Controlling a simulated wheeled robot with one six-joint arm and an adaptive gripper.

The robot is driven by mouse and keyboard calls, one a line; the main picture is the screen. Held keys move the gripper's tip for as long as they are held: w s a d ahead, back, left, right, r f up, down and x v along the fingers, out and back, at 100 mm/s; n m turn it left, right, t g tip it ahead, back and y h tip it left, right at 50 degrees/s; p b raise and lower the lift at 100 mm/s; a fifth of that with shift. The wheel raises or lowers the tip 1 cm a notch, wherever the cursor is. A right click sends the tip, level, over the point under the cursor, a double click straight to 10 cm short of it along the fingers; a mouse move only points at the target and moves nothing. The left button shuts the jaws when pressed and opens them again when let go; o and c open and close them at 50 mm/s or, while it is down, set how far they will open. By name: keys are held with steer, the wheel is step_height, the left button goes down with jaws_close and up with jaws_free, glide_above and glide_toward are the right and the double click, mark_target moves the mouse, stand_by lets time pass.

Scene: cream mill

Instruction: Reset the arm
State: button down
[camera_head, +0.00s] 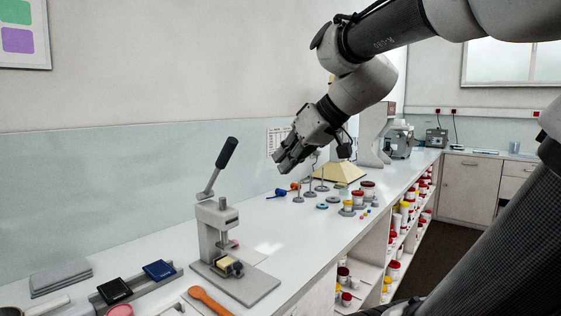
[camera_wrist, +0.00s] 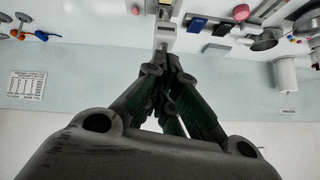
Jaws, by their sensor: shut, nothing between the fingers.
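My gripper (camera_head: 283,164) hangs from my arm above the white counter, in the upper middle of the head view. Its fingers point down and to the left. In the wrist view, its dark fingers (camera_wrist: 170,78) come together, shut with nothing between them. My gripper is apart from everything on the counter. A grey lever press (camera_head: 216,232) with its dark handle raised stands on the counter, to the left of and nearer than my gripper.
Dark pads (camera_head: 115,290) and an orange spoon (camera_head: 208,300) lie near the front. Shelves of jars (camera_head: 397,225) sit below the counter (camera_head: 290,240). The counter right of the press is clear.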

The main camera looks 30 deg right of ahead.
steer(key=s+d+f+m+g+h, duration=0.1)
steer(key=s+d+f+g+h, duration=0.1)
steer(key=s+f, duration=0.4)
steer(key=s+d+f+m+g+h, duration=0.1)
steer(key=s+d+f+g+h, duration=0.1)
steer(key=s+f, duration=0.4)
steer(key=shift+d+f+m, duration=0.3)
steer(key=shift+d+f, duration=0.05)
steer(key=shift+f, duration=0.6)
